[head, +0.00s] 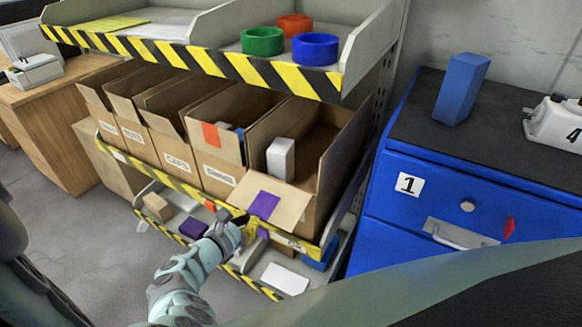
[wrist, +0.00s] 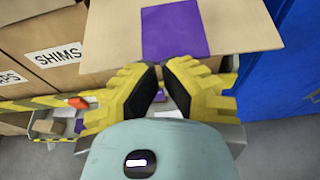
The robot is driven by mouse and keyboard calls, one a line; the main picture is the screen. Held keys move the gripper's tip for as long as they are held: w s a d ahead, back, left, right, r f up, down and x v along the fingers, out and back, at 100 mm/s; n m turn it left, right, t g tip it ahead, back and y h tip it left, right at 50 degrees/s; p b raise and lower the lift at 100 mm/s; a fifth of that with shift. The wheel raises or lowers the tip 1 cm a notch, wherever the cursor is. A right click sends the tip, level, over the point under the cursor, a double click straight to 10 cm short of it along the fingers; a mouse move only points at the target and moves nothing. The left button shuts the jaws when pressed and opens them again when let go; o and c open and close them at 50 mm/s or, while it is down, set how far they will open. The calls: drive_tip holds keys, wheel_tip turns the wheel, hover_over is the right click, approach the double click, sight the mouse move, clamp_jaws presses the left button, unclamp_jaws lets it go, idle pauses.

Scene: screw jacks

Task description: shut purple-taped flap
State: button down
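The purple-taped flap (head: 287,208) is the front flap of the rightmost cardboard box (head: 331,152). It is folded open, sticking outward from the box front, with the purple tape (head: 264,205) near its left part. In the wrist view the flap (wrist: 227,28) spans the top, with the tape (wrist: 174,30) near its middle. My gripper (head: 243,220) is just below and in front of the flap's outer edge. In the wrist view its yellow fingers (wrist: 160,70) have their black tips together with nothing held between them. Whether they touch the flap I cannot tell.
A box with orange tape (head: 210,135) and several more boxes stand left on the same shelf. A striped upper shelf (head: 225,68) holds green, orange and blue rings. A lower tray (head: 285,278) holds small items. A blue cabinet (head: 400,225) stands close on the right.

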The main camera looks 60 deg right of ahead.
drive_tip(key=d+f+h+b, duration=0.4)
drive_tip(key=f+h+b, duration=0.2)
drive_tip(key=b, duration=2.7)
drive_tip(key=shift+d+f+h, duration=0.3)
drive_tip(key=shift+d+h, duration=0.1)
drive_tip(key=shift+h, duration=0.6)
drive_tip(key=c, duration=1.7)
unclamp_jaws()
drive_tip(key=shift+r+b, duration=0.15)
drive_tip(key=shift+b, duration=0.6)
